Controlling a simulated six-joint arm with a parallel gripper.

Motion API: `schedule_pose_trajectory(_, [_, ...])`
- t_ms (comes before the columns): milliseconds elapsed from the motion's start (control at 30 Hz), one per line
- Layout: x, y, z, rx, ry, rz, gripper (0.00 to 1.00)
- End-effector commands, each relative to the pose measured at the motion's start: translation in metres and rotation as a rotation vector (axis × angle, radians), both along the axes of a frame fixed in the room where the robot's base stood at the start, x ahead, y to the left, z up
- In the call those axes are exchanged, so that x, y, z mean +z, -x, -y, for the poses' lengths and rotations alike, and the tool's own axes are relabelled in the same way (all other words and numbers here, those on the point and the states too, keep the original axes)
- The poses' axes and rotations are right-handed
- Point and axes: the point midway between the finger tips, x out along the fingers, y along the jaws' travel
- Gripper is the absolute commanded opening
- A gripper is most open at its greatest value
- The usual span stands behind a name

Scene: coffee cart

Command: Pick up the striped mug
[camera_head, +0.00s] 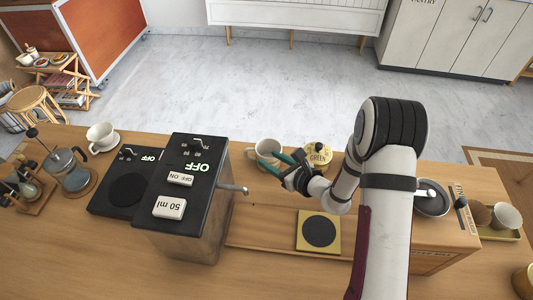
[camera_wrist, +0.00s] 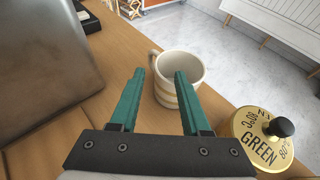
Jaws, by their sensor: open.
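The striped mug (camera_wrist: 168,97) is white with tan bands and stands upright on the wooden counter, its handle toward the upper left in the wrist view. In the head view the mug (camera_head: 266,148) stands just right of the black machine, partly covered by my gripper. My gripper (camera_head: 272,166) has green fingers and is open. In the wrist view the gripper (camera_wrist: 157,76) has its two fingertips apart, one toward the left side of the mug and one over its front right. I cannot tell whether either finger touches it.
A black and steel machine (camera_head: 215,215) stands close left of the mug. A yellow tin marked GREEN (camera_wrist: 262,140) with a black knob stands close right. A yellow-edged pad (camera_head: 301,242) lies in front. A white cup (camera_head: 100,134) on a saucer stands far left.

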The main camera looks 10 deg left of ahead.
Motion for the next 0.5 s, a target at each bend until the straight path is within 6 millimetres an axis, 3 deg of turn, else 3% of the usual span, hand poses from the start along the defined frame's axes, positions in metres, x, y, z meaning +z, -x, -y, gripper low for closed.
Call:
schedule_pose_trajectory(200, [-0.016, -0.025, -0.03, 0.004, 0.0, 0.001, 0.47])
schedule_pose_trajectory(500, [-0.019, -0.031, -0.035, 0.001, 0.0, 0.0, 0.45])
